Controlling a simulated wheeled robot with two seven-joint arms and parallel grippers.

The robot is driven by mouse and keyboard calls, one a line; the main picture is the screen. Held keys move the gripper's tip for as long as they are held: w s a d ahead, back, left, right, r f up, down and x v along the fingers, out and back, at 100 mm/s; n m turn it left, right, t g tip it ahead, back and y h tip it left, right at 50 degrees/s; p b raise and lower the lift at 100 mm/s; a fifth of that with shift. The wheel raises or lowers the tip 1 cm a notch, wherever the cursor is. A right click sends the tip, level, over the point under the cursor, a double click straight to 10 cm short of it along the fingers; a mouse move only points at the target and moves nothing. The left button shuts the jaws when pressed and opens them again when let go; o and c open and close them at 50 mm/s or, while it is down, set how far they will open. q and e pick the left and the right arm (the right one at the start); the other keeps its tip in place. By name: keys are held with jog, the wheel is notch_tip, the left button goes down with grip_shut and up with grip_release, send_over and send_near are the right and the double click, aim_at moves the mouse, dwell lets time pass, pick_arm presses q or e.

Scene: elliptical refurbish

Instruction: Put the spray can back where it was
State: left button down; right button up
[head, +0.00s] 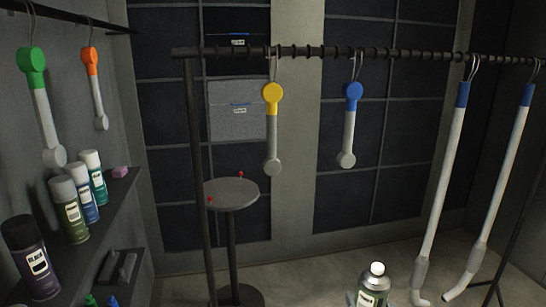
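Several other cans stand on the left wall shelf (108,205): a black one (32,258), a grey-capped olive one (69,209), a blue one (85,199) and a green one (96,178). My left gripper is not in view.
A black rail (310,51) crosses the view, with yellow (272,130) and blue (350,125) handled tools and two long white tubes hanging. A round stool (231,193) stands behind its post. A pink block (120,172) sits at the shelf's far end. Small items lie on a lower shelf.

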jog(key=s+f, duration=0.3)
jog(key=s, duration=0.6)
jog(key=shift+s+f, duration=0.2)
jog(key=shift+s, duration=0.1)
jog(key=shift+a, duration=0.1)
